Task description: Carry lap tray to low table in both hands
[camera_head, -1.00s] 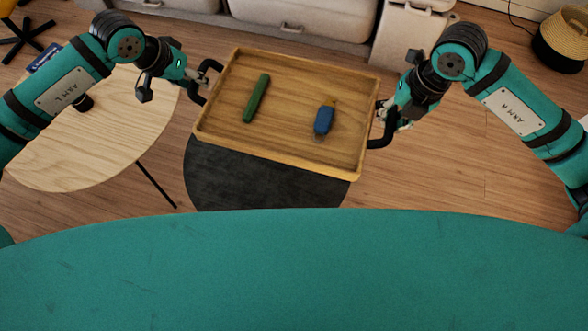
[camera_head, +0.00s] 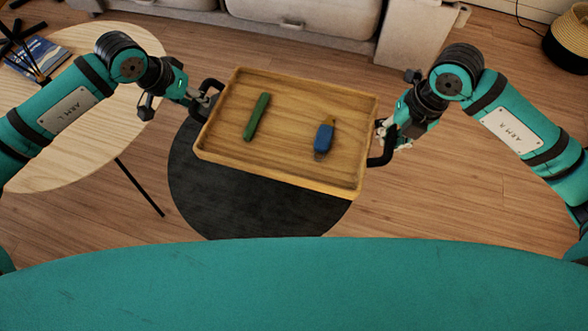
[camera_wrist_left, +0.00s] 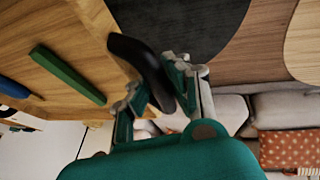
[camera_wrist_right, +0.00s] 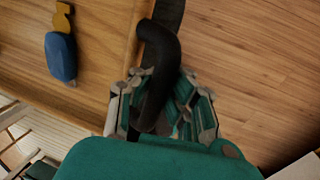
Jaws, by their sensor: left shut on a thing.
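The wooden lap tray (camera_head: 290,174) is in the air in the head view, tilted in the picture, with a dark handle at each short side. A green stick-like thing (camera_head: 257,117) and a blue thing with a yellowish end (camera_head: 324,136) lie in it. My left gripper (camera_head: 205,98) is shut on the left handle (camera_wrist_left: 140,58). My right gripper (camera_head: 388,133) has its fingers closed around the right handle (camera_wrist_right: 160,60). A round pale wooden table (camera_head: 75,130) with a thin dark leg stands at the left.
A dark round surface (camera_head: 235,200) lies below the tray; I cannot tell whether it is a rug or a tabletop. A blue book (camera_head: 35,58) is on the wooden table. A pale sofa (camera_head: 310,22) is behind. A basket (camera_head: 570,40) stands far right. Wooden floor is clear at right.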

